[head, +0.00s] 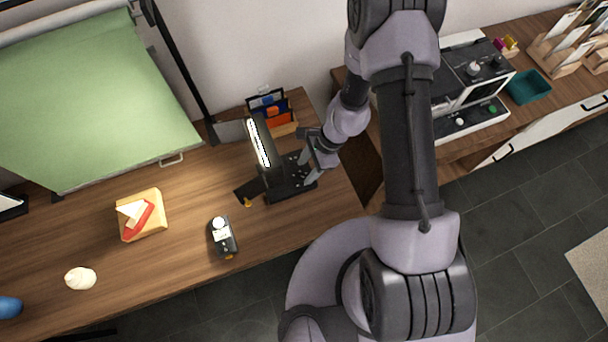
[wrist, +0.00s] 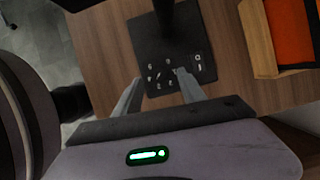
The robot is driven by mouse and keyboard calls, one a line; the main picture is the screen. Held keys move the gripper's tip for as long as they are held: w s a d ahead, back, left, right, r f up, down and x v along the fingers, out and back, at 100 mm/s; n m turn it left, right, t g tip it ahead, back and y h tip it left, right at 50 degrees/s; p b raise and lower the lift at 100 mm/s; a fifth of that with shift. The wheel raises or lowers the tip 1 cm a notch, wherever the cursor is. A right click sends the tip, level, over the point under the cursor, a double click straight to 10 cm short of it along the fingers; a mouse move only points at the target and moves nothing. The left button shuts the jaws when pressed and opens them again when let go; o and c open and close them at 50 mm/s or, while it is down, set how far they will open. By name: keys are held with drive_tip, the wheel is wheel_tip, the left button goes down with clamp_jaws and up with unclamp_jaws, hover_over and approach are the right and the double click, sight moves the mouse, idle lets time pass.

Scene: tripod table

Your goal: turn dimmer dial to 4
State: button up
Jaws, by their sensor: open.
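A black lamp with a lit white strip (head: 258,142) stands on the wooden table, and its dark base (head: 290,190) lies below my gripper (head: 311,168). In the wrist view the base (wrist: 187,40) shows a ring of small white digits, where the dimmer dial (wrist: 163,75) is; the dial is dark on dark and its setting is too small to read. A small switch plate (wrist: 197,64) with white marks sits to its right. My gripper (wrist: 158,80) is open, with its fingers on either side of the digit ring. Whether they touch the dial is unclear.
A wooden organiser with orange and blue items (head: 275,113) stands behind the lamp; its orange part (wrist: 290,30) is close on the right in the wrist view.

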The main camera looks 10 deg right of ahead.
sight(302, 176)
drive_tip(key=shift+b+x, duration=0.3)
drive_tip(key=shift+x, duration=1.25)
drive_tip(key=shift+w, duration=0.1)
clamp_jaws()
drive_tip(key=shift+f+b, duration=0.1)
drive_tip(key=shift+b, duration=0.35)
drive_tip(key=m+b, duration=0.1)
drive_tip(key=b, duration=0.1)
drive_tip(key=m+t+b, duration=0.1)
drive_tip(key=b, duration=0.2)
drive_tip(key=shift+f+m, duration=0.25)
drive_tip(key=shift+m, duration=0.05)
drive_tip(key=m+t+b, duration=0.1)
drive_tip(key=m+b, duration=0.1)
drive_tip(key=b, duration=0.2)
drive_tip(key=shift+s+r, duration=0.15)
drive_tip(key=shift+s, duration=0.05)
drive_tip(key=shift+r+m+b, duration=0.15)
drive_tip(key=shift+m+b, duration=0.55)
drive_tip(key=shift+b, duration=0.1)
drive_tip(key=shift+r+t, duration=0.1)
drive_tip(key=shift+t, duration=0.2)
